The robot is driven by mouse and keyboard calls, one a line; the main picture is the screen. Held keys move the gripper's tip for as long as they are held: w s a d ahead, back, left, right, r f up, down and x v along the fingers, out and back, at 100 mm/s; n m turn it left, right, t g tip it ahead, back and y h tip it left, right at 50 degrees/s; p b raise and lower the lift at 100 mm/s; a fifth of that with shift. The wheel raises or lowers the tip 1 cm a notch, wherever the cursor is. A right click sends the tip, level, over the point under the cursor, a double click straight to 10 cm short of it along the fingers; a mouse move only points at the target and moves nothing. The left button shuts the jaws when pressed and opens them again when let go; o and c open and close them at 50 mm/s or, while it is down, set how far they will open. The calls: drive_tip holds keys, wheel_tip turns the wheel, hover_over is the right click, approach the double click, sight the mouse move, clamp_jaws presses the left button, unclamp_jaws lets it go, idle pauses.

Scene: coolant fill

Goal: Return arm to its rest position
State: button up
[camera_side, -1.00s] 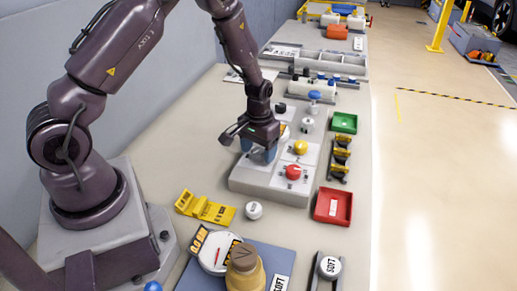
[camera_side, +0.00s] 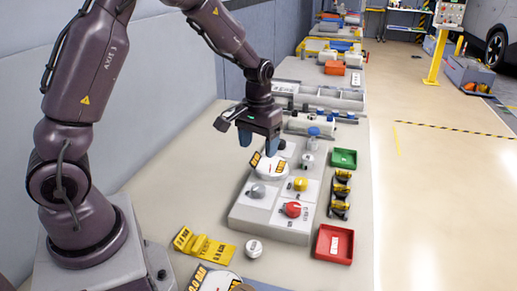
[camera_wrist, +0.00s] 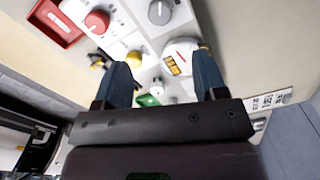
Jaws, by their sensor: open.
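My gripper (camera_side: 258,145) is open and empty, held above the far left part of the grey control block (camera_side: 270,220). Its two blue fingers are spread apart in the wrist view (camera_wrist: 165,85), with nothing between them but the block and bench below. The block carries a grey knob (camera_side: 257,191), a yellow knob (camera_side: 300,184), a red knob (camera_side: 291,209) and a round white dial (camera_side: 269,168) with a yellow label. The grey knob (camera_wrist: 160,12) and red knob (camera_wrist: 97,21) also show in the wrist view. The fingers touch none of them.
A red tray (camera_side: 334,244) and a green tray (camera_side: 343,158) stand right of the block. Yellow-and-black pieces (camera_side: 340,195) stand between them. A yellow stand (camera_side: 203,246) and a white round cap (camera_side: 254,249) are in front. Open bench lies left of the block.

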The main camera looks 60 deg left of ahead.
drive_tip(key=s+d+r+m+t, duration=0.2)
drive_tip(key=s+d+r, duration=0.3)
drive_tip(key=s+r, duration=0.3)
drive_tip(key=s+d+r+m+t, duration=0.3)
drive_tip(key=s+d+r, duration=0.2)
drive_tip(key=s+r, duration=0.4)
drive_tip(key=shift+s+t, duration=0.3)
drive_tip(key=shift+s, duration=0.1)
idle(1.9)
